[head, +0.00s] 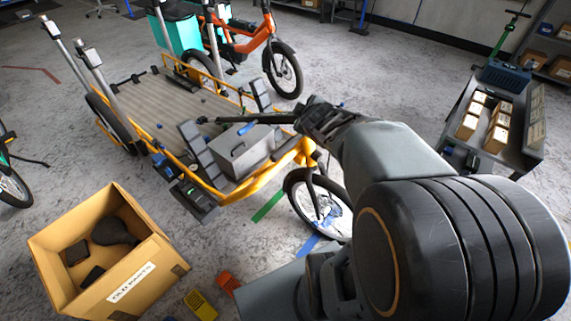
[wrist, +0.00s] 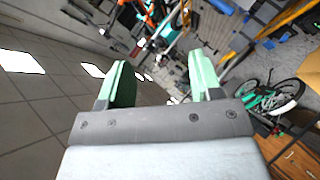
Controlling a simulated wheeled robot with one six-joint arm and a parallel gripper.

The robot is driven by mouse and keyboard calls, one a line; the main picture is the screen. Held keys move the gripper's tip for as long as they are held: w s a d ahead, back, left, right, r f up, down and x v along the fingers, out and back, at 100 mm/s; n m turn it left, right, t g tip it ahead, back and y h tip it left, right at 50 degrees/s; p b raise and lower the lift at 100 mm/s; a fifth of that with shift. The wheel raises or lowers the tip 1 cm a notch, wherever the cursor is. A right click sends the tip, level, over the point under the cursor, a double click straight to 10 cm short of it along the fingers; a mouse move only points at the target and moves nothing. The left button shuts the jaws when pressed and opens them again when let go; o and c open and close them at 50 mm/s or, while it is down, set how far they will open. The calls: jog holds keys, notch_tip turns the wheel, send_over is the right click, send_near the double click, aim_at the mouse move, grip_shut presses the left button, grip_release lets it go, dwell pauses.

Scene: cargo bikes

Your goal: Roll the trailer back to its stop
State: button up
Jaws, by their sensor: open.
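The yellow-framed flatbed with a grey slatted deck (head: 185,105) is probably the trailer. It stands left of centre in the head view, with upright posts and a dark wheel at its left. I cannot tell which thing is the stop. My gripper (head: 312,112) is near the flatbed's right side; whether it touches anything there is unclear. In the wrist view my gripper's green fingers (wrist: 161,78) are apart, with nothing held between them.
A cardboard box of old parts (head: 100,250) stands at the lower left. An orange bike (head: 245,45) is behind the flatbed. A grey cart with small boxes (head: 495,120) is at the right. Green (head: 268,205) and blue floor strips lie near the spoked wheel.

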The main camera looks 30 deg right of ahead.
notch_tip(320, 180, down, 19)
jog(key=d+n+t+y+b, duration=0.2)
jog(key=n+t+y+b, duration=0.1)
jog(key=n+y+b, duration=1)
jog(key=w+a+b, duration=0.1)
jog(key=w, duration=0.2)
jog(key=w+a+f+n+h+b, duration=0.1)
jog(key=w+a, duration=0.1)
jog(key=w, duration=0.2)
jog(key=w+a+f+n+h+b, duration=0.1)
jog(key=w+a+b, duration=0.1)
jog(key=w, duration=0.1)
jog(key=shift+w+a+f, duration=0.1)
jog(key=shift+w+f, duration=0.1)
jog(key=shift+w, duration=0.15)
grip_shut()
